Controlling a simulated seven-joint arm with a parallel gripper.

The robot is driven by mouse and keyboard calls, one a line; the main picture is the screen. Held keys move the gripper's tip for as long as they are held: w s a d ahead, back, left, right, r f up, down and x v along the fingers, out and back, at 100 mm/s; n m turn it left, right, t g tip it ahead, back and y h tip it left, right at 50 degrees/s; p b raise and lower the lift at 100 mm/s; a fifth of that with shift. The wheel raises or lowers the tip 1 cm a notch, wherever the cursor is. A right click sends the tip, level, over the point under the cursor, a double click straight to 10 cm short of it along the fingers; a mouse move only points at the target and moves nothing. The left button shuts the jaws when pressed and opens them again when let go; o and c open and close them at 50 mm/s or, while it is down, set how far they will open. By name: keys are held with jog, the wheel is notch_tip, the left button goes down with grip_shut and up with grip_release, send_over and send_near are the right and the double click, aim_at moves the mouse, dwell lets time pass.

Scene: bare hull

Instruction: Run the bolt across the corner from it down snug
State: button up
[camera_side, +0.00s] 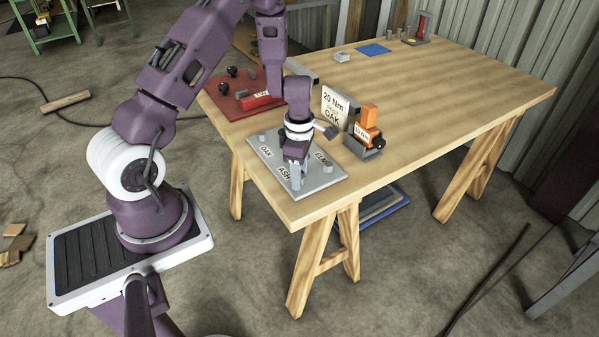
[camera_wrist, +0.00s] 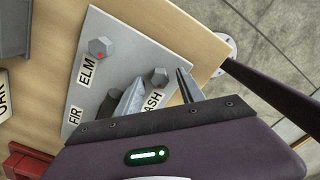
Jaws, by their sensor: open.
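A grey plate (camera_side: 262,158) lies at the table's near left corner, with corner labels OAK, ASH and ELM in the side view and FIR (camera_wrist: 75,122) in the wrist view. The ASH bolt (camera_wrist: 158,76) and ELM bolt (camera_wrist: 100,47) are grey hex heads with red marks, standing above the plate. My gripper (camera_side: 297,168) points down over the ASH corner. In the wrist view its open fingers (camera_wrist: 160,84) lie on either side of the ASH bolt; contact is not clear. The FIR bolt is hidden. A card (camera_side: 335,108) reads "20 Nm" and "OAK", with a small unreadable line between.
An orange tool (camera_side: 369,120) marked "10 Nm" sits in a grey holder right of the card. A red board (camera_side: 228,104) with black knobs and a red block lies behind the plate. A blue mat (camera_side: 373,50) and small grey parts lie far back. The table's right side is clear.

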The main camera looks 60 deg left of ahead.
grip_shut()
jog(key=shift+m, duration=0.3)
jog(key=m, duration=0.3)
jog(key=shift+w+m, duration=0.1)
jog(key=shift+m, duration=0.2)
jog(key=m, duration=0.4)
jog(key=shift+m, duration=0.3)
jog(key=m, duration=0.3)
jog(key=shift+r+m, duration=0.1)
jog(key=shift+m, duration=0.2)
jog(key=m, duration=0.3)
jog(key=shift+w+m, duration=0.1)
jog(key=shift+m, duration=0.3)
jog(key=m, duration=0.6)
jog(key=shift+m, duration=0.4)
